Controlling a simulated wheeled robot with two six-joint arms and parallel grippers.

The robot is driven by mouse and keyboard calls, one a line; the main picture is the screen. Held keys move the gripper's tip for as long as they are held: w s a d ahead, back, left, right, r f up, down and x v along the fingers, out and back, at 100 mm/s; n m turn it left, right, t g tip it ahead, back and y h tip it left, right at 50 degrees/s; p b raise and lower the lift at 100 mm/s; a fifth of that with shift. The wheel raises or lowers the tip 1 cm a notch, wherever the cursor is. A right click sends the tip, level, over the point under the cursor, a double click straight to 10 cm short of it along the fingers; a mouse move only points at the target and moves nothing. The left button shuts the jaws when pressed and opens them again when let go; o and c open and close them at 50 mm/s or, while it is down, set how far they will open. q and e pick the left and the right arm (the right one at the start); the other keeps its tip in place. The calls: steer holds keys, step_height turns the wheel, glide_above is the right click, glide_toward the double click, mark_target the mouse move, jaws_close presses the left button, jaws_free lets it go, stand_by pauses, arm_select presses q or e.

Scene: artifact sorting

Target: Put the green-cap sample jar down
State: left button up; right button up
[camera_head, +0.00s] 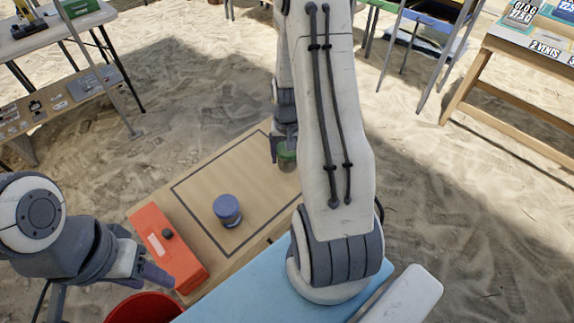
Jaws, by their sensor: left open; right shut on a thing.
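The green-cap sample jar (287,158) is partly hidden behind my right arm, over the far right part of the wooden board. My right gripper (278,158) points down and is shut on the jar. I cannot tell whether the jar touches the board. A blue-cap jar (227,210) stands upright inside the dark outline on the wooden board (205,185). My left gripper (160,275) is open and empty at the lower left, near the orange box.
A red bucket (145,308) is at the bottom edge, beside a light blue surface (240,297). The board is clear around the blue-cap jar. Other tables stand farther off on sand.

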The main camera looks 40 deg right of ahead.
mark_target(287, 165)
steer(key=shift+f+b, duration=0.3)
steer(key=shift+f, duration=1.65)
steer(key=shift+f, duration=0.2)
steer(key=o, duration=1.5)
steer(key=shift+o, duration=0.2)
